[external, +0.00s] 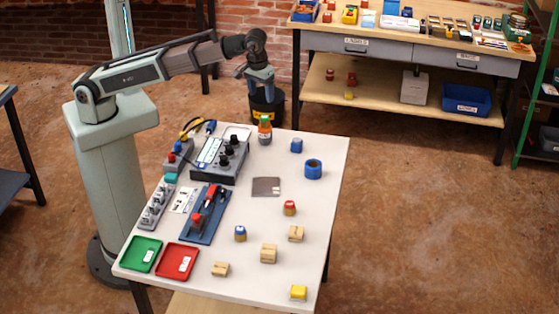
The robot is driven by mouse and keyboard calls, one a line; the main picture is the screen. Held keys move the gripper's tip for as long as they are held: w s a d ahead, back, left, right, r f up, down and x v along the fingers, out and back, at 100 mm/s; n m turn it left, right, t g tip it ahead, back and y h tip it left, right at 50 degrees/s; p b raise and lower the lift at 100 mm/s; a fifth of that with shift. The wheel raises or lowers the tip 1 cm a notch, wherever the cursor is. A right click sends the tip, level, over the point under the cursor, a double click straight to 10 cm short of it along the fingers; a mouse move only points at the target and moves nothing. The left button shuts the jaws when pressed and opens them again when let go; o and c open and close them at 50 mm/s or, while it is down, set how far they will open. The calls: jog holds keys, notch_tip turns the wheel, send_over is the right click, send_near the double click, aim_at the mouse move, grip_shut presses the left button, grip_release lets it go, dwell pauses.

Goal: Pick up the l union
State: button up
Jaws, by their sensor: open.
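My gripper (262,80) hangs high over the far edge of the white table (335,190), open and well above the objects. Its fingers are too small to make out clearly. I cannot tell for sure which item is the l union. Several small items stand spread on the table's right half: a blue piece (296,145), a blue ring-shaped piece (313,169), a red-topped piece (289,208), a blue-topped piece (240,233), a yellow piece (298,292) and wooden blocks (268,254). None touches my gripper.
A grey meter box (218,155) and a bottle (265,130) stand at the far side. A blue fixture (203,213) and grey rack (156,206) are at left. Green (140,254) and red (177,261) trays lie near front left. A flat grey plate (266,186) lies mid-table.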

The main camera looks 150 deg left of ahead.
jog(key=w+d+f+m, duration=0.1)
jog(key=w+d+f, duration=0.1)
jog(key=w+d, duration=0.4)
jog(key=m+h, duration=0.1)
jog(key=m, duration=0.2)
send_over(290, 203)
notch_tip(290, 203, down, 4)
jog(key=f, duration=0.8)
jog(key=shift+s+d, duration=0.1)
jog(key=shift+s, duration=0.1)
jog(key=shift+w+f, duration=0.15)
jog(key=shift+f, duration=1.25)
jog(key=shift+w+f, duration=0.1)
jog(key=shift+f, duration=1.3)
jog(key=shift+c, duration=0.3)
jog(key=c, duration=1.1)
